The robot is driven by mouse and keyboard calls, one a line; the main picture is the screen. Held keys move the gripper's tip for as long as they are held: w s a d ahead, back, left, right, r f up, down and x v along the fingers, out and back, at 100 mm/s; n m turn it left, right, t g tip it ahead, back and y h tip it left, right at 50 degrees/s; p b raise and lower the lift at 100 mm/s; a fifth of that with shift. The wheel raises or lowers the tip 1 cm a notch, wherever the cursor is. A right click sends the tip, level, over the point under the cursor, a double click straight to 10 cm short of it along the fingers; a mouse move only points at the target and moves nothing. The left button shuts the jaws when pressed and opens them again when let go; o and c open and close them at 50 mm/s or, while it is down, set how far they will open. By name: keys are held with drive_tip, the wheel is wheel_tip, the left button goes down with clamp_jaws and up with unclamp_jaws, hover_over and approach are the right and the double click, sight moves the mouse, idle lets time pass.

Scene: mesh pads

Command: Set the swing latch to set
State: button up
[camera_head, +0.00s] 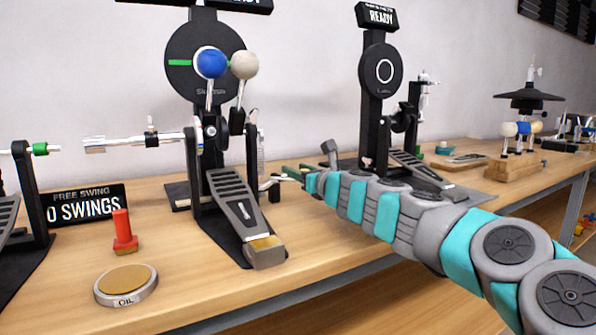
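A bass-drum pedal stands near the middle of the bench, with its grey footboard (232,203) sloping towards me. A blue ball beater (210,63) and a white ball beater (244,65) stand up at its top. A small silver lever (266,184) is beside the pedal's right post; it may be the swing latch, but no label shows on it. My gripper (291,173) reaches in from the right, its small fingertips close to the right end of this lever. I cannot tell whether they touch or how far apart the fingers are.
A second pedal (421,173) with a "READY" sign (379,16) stands behind my arm. The bench front (215,310) is clear.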

clamp_jaws()
idle(1.1)
